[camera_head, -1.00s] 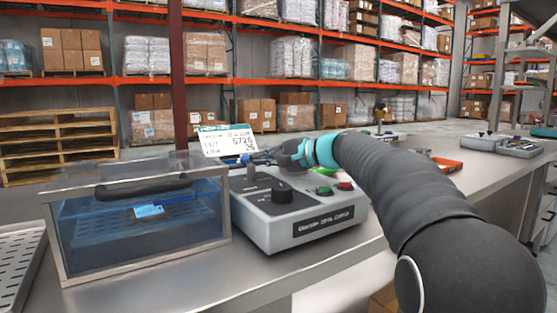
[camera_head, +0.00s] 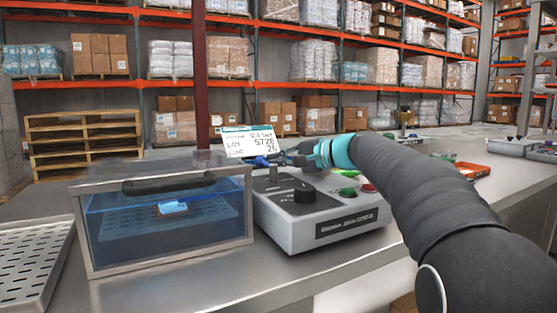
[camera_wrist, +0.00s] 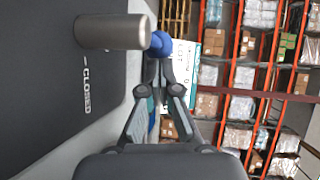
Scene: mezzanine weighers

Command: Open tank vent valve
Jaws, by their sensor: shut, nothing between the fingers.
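The vent valve lever (camera_head: 264,162) shows as a small blue-tipped handle at the back left of the grey control box (camera_head: 345,229). In the wrist view, a metal cylinder (camera_wrist: 112,32) with a blue rounded end (camera_wrist: 161,44) stands out over the dark panel (camera_wrist: 45,75), beside the word CLOSED. My gripper (camera_head: 277,160) reaches in from the right, just above the box. In the wrist view its fingertips (camera_wrist: 160,70) are closed together with nothing between them, right by the blue end. I cannot tell whether they touch it.
A clear tank (camera_head: 165,250) with blue liquid and a black handle stands left of the box. A white label card (camera_head: 249,143) stands behind it. A perforated tray (camera_head: 30,262) lies at far left. A black knob (camera_head: 304,191) and green and red buttons sit on the box.

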